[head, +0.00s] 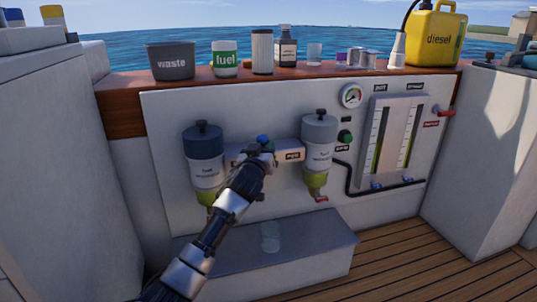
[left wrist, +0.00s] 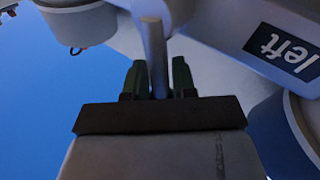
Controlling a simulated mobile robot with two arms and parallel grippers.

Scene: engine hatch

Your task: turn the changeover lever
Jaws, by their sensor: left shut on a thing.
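The changeover lever is a grey rod (left wrist: 152,45) in the left wrist view, standing between my fingers. My left gripper (left wrist: 158,78) is shut on it. In the head view my left gripper (head: 257,160) is at the valve block (head: 291,155) between two filter bowls. A blue knob (head: 263,139) shows just above the gripper; the rest of the lever is hidden behind my gripper and wrist there. A "left" label (left wrist: 282,48) shows beside the lever in the left wrist view. My right gripper is not in view.
The left filter (head: 204,150) and right filter (head: 318,145) flank the block closely. A gauge (head: 351,96) and sight tubes (head: 394,135) are to the right. A grey step (head: 310,250) lies below. Bottles, cups and a yellow diesel can (head: 437,38) stand on the ledge above.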

